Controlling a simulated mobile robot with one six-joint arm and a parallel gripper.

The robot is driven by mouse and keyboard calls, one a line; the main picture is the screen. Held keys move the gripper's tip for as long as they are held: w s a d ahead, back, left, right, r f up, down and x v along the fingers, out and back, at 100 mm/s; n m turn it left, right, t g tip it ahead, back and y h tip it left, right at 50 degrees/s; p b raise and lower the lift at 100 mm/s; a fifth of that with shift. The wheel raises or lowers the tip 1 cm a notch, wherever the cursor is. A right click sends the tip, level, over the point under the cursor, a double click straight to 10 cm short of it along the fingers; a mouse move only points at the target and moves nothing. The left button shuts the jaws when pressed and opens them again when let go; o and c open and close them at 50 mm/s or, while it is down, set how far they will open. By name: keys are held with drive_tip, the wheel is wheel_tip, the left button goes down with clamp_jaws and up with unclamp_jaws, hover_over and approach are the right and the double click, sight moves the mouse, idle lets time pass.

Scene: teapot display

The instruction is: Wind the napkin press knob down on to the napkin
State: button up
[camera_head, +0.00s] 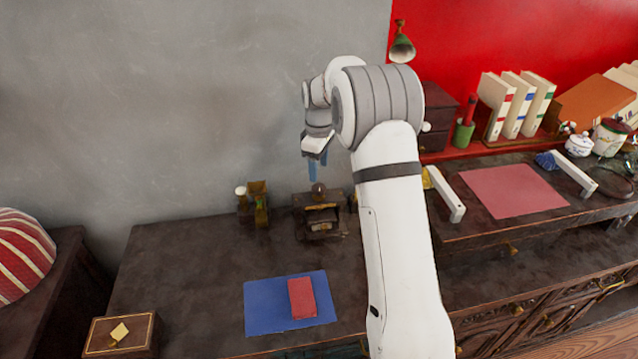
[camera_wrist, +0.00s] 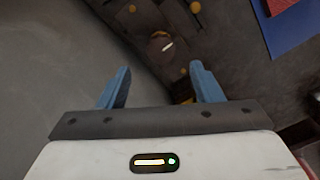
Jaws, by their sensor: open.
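The napkin press (camera_head: 303,203) is a small dark wooden frame with brass-coloured parts on the cabinet top near the wall. Its round dark brown knob (camera_head: 318,188) sits on top. My gripper (camera_head: 317,172) is open and empty, pointing down just above the knob and apart from it. In the wrist view the knob (camera_wrist: 160,42) shows beyond and between the two blue fingertips (camera_wrist: 160,72). A pale patch inside the press may be the napkin, but it is too small to tell.
A brass-coloured stand (camera_head: 260,203) with a white ball-topped item is left of the press. A blue mat (camera_head: 262,310) with a red book (camera_head: 302,298) lies in front. A wooden box (camera_head: 120,334) is front left. The raised shelf (camera_head: 470,228) is at right.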

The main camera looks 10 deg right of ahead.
sight(319, 186)
wheel_tip(319, 186, down, 7)
drive_tip(key=shift+r, duration=0.2)
